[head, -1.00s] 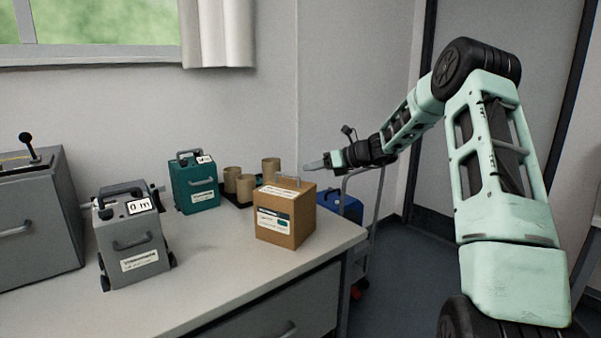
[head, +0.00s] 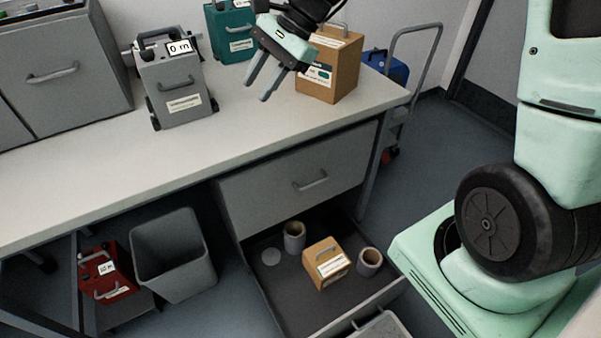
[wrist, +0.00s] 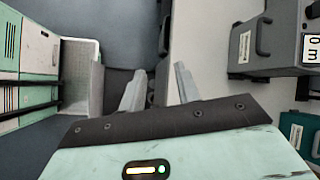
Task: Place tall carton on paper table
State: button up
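A brown carton (head: 345,65) with a handle and a white label stands upright at the right end of the white-topped table (head: 235,130). A smaller tan carton (head: 326,262) with a handle lies in the open lower drawer (head: 305,318). I cannot tell which one is the tall carton. My gripper (head: 263,83) is above the table, left of the brown carton and partly in front of it, fingers pointing down. In the wrist view its two fingers (wrist: 159,92) are spread with nothing between them. Neither carton is clear in the wrist view.
Two paper-coloured rolls (head: 294,237) (head: 370,262) stand beside the tan carton. A grey machine (head: 172,90) and a teal case (head: 231,40) stand on the table. A grey bin (head: 172,255) and red case (head: 104,272) are below. The front tabletop is clear.

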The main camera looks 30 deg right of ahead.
jog(key=s+a+f+n+h, duration=0.1)
jog(key=s+a+n+h, duration=0.2)
jog(key=s+n, duration=0.7)
jog(key=s+a+f+n+g+h, duration=0.1)
jog(key=s+a+f+n+h, duration=0.1)
jog(key=s+n, duration=0.9)
jog(key=s+a+h, duration=0.1)
jog(key=s, duration=0.4)
jog(key=shift+a+f+n, duration=0.15)
jog(key=shift+a+n, duration=0.15)
